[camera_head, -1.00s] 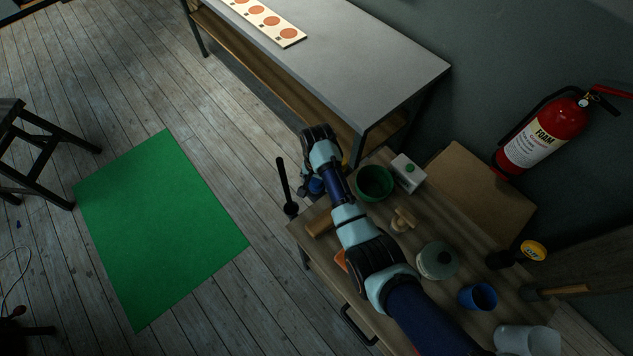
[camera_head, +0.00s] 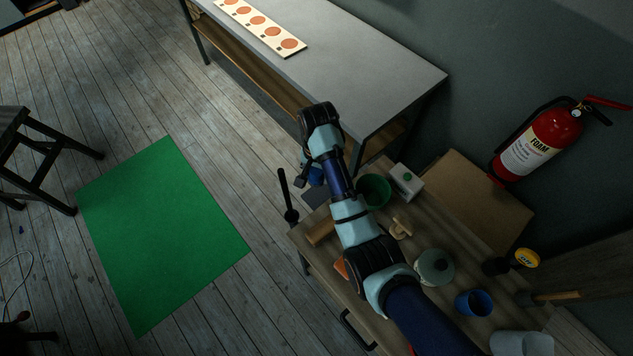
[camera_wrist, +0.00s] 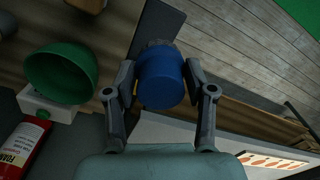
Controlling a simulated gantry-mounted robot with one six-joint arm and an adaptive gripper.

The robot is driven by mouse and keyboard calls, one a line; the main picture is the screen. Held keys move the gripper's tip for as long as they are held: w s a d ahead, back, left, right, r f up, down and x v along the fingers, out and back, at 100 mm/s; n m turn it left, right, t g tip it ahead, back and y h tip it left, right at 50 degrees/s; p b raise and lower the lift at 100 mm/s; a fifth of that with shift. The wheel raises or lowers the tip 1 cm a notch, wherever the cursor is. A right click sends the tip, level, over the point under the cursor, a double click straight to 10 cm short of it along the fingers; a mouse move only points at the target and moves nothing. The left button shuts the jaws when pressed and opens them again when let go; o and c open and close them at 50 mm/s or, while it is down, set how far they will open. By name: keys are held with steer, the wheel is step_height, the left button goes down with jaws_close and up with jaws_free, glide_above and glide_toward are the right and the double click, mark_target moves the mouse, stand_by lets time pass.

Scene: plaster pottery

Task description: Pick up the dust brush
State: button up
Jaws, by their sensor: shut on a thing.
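The dust brush (camera_wrist: 161,78) shows in the wrist view as a short blue cylinder with a dark grey end. My gripper (camera_wrist: 163,85) has one finger on each side of it and is shut on it. In the head view the blue of the brush (camera_head: 316,177) shows beside my gripper (camera_head: 305,178), near the far left corner of the wooden table. A dark grey flat sheet (camera_head: 315,196) lies below; the brush appears held above it. My wrist hides part of the brush in the head view.
A green bowl (camera_head: 374,190) and white box (camera_head: 407,182) stand right of my gripper. A wooden roller (camera_head: 321,231), wooden tool (camera_head: 400,229), lidded jar (camera_head: 434,267) and blue cup (camera_head: 474,303) share the table. A grey bench (camera_head: 350,75) stands behind.

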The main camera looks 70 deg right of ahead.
step_height(320, 180, up, 9)
steer(key=p, duration=0.5)
steer(key=shift+p, duration=0.4)
